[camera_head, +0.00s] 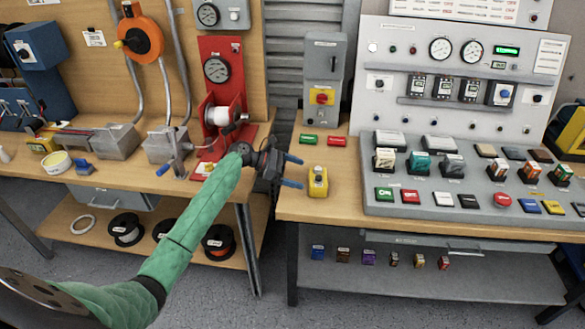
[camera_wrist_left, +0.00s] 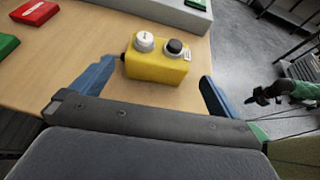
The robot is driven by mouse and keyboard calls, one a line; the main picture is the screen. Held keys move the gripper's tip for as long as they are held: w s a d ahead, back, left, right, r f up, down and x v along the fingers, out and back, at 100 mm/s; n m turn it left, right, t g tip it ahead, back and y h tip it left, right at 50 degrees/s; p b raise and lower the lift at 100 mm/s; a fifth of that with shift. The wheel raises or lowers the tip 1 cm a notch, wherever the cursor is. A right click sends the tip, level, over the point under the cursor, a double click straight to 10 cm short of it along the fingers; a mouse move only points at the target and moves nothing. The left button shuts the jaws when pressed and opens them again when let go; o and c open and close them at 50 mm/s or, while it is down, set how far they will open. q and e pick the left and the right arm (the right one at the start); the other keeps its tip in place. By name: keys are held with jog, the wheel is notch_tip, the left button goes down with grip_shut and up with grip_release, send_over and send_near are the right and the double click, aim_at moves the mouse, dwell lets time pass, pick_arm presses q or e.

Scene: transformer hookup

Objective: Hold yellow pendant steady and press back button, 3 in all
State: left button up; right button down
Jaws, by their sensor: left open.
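The yellow pendant (camera_head: 318,182) lies on the right-hand table near its left front corner. In the left wrist view, the yellow pendant (camera_wrist_left: 158,66) shows a white button (camera_wrist_left: 145,40) and a black button (camera_wrist_left: 175,47) on its top face. My left gripper (camera_head: 292,171) is open, with its blue fingers pointing right toward the pendant and a gap before it. In the left wrist view, the fingers of my left gripper (camera_wrist_left: 155,88) stand on either side of the pendant's near part, and nothing is held. My right gripper is not clearly seen in the head view.
A green block (camera_head: 308,139) and a red block (camera_head: 337,141) lie behind the pendant. A grey panel (camera_head: 430,210) with several coloured blocks stands to the right. A gap with floor separates the two tables. A red stand (camera_head: 222,100) is at the left table.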

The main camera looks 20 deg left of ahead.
aim_at(323, 181)
pick_arm(q)
jog(key=p+x, duration=0.2)
jog(key=x, duration=0.7)
jog(key=shift+w+a, duration=0.1)
jog(key=shift+w+d+f, duration=0.2)
jog(key=shift+d+f, duration=0.15)
jog(key=shift+d, duration=0.25)
pick_arm(e)
notch_tip(323, 181, down, 8)
jog(key=s+d, duration=0.1)
jog(key=shift+s+d, duration=0.3)
jog(key=shift+s, duration=0.05)
jog(key=shift+f, duration=0.1)
pick_arm(q)
jog(key=c, duration=0.9)
pick_arm(e)
jog(key=shift+w, duration=0.1)
jog(key=shift+s, duration=0.2)
jog(key=shift+w, duration=0.2)
dwell(0.3)
